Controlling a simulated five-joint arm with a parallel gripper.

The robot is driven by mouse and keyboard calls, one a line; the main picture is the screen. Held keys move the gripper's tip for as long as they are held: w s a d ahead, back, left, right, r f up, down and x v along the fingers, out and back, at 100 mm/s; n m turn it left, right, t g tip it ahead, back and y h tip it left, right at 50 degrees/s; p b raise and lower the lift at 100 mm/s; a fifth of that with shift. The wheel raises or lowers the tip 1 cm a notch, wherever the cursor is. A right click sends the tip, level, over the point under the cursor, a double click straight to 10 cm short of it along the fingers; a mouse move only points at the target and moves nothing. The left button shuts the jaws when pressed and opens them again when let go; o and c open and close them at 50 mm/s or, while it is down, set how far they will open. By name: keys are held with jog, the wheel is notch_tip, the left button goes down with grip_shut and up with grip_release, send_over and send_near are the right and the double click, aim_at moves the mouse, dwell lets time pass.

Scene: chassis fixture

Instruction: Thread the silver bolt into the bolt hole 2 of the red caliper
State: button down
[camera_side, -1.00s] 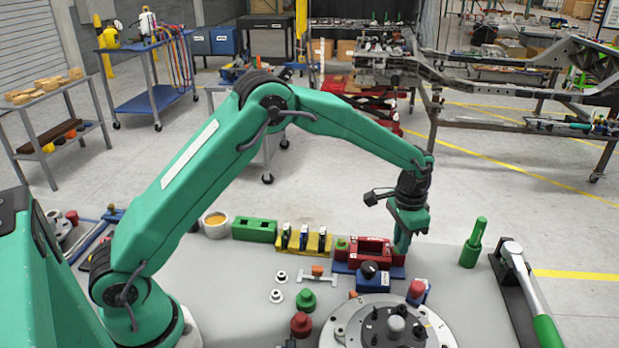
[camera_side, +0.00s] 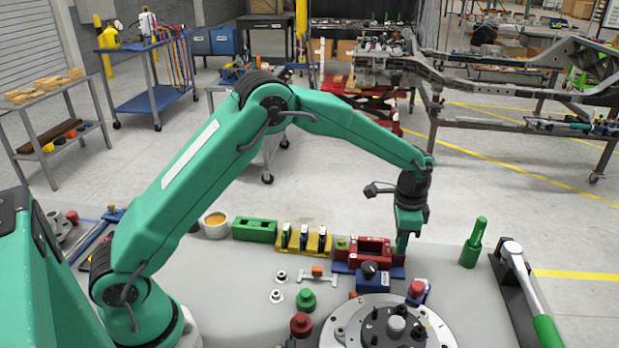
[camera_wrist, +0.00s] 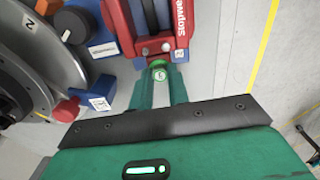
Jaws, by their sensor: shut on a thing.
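The red caliper (camera_side: 374,243) sits on a blue base beside my gripper (camera_side: 402,250), which points down at the caliper's right end. In the wrist view, the caliper (camera_wrist: 181,18) is at the top, with a silver round feature on its near end. My gripper (camera_wrist: 160,80) is just below that end, its green fingers shut on the silver bolt (camera_wrist: 161,96), which shows as a pale strip between them. A green round part with a mark shows by the fingertips. The bolt's tip and bolt hole 2 are hidden, so I cannot tell whether they touch.
A round grey turntable (camera_side: 387,325) stands in front of the caliper, with a blue block with a black knob (camera_side: 371,277) between them. A yellow rack (camera_side: 303,241) is left.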

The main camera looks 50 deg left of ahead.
jog(key=shift+f+m, duration=0.1)
jog(key=shift+m, duration=1)
jog(key=c, duration=1.3)
grip_release()
jog(key=shift+r, duration=4.1)
